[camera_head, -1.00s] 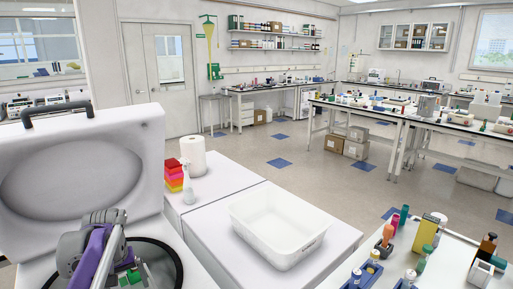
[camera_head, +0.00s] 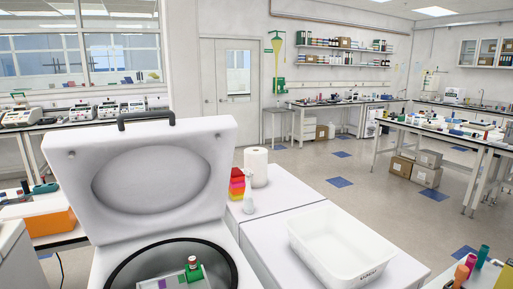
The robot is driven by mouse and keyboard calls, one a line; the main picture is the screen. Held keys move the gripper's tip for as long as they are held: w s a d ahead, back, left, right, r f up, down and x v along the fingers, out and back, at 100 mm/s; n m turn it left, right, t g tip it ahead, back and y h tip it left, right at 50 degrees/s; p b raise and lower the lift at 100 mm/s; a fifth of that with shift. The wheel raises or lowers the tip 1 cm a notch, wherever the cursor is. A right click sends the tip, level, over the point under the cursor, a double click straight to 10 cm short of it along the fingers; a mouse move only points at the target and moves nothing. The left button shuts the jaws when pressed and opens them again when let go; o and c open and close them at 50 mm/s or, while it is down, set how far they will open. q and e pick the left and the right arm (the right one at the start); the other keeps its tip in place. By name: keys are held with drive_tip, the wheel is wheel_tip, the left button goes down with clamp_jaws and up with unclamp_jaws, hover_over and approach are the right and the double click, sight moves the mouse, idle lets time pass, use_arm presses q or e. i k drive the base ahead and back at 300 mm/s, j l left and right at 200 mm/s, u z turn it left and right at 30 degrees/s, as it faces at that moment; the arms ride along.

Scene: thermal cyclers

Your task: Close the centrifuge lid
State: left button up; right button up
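The white centrifuge lid (camera_head: 205,150) stands open, tilted up at the back of the centrifuge (camera_head: 232,246). A black handle (camera_head: 146,119) sits on the lid's top edge. The centrifuge's round chamber with a dark rim (camera_head: 217,252) is uncovered below the lid. Inside it is a grey holder with a green-capped item (camera_head: 193,268) and a purple part; its lower portion is cut off by the frame. Neither of my grippers shows in the current head view.
A white bin (camera_head: 343,243) stands on the white surface to the right, with a paper roll (camera_head: 256,167), a spray bottle (camera_head: 248,192) and coloured boxes (camera_head: 237,184) behind. An orange-sided device (camera_head: 48,222) is at the left. Open floor lies beyond.

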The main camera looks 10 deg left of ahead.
sight(122, 181)
drive_tip(key=u, duration=1.3)
drive_tip(key=k+j, duration=0.05)
